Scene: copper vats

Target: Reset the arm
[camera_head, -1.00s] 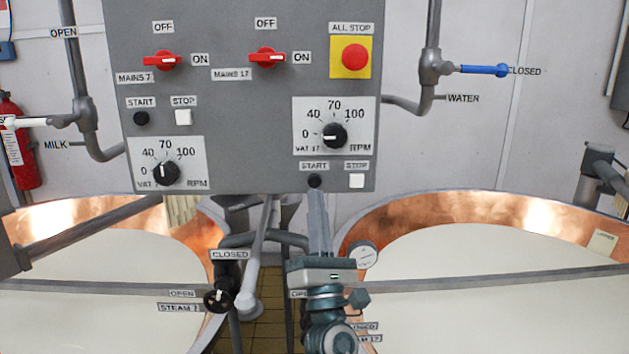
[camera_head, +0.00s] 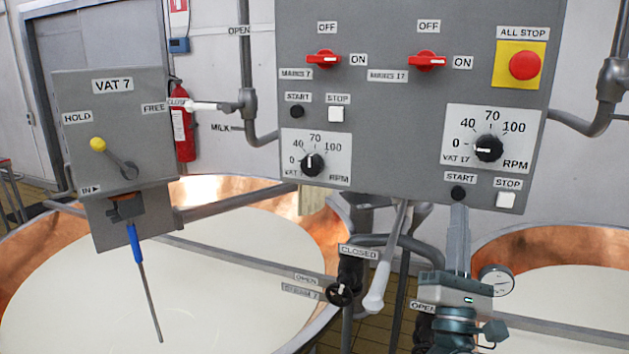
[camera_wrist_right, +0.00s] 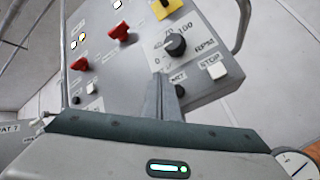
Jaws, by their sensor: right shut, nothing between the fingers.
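My right gripper (camera_head: 458,208) is shut and empty, its fingers pointing up at the lower edge of the grey control panel (camera_head: 400,130). Its tips are just below the black VAT 17 START button (camera_head: 458,193) in the head view; I cannot tell whether they touch it. In the right wrist view, the shut fingers (camera_wrist_right: 165,82) overlap the panel below the VAT 17 speed knob (camera_wrist_right: 174,45) and hide part of the START area. The white STOP button (camera_head: 507,200) is to their right. My left gripper is out of view.
Copper vats of white liquid stand left (camera_head: 230,270) and right (camera_head: 580,275). The VAT 7 box (camera_head: 115,135) with its blue-handled probe (camera_head: 136,243) hangs over the left vat. Pipes, a steam valve (camera_head: 341,291) and a round gauge (camera_head: 497,280) crowd around my right arm.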

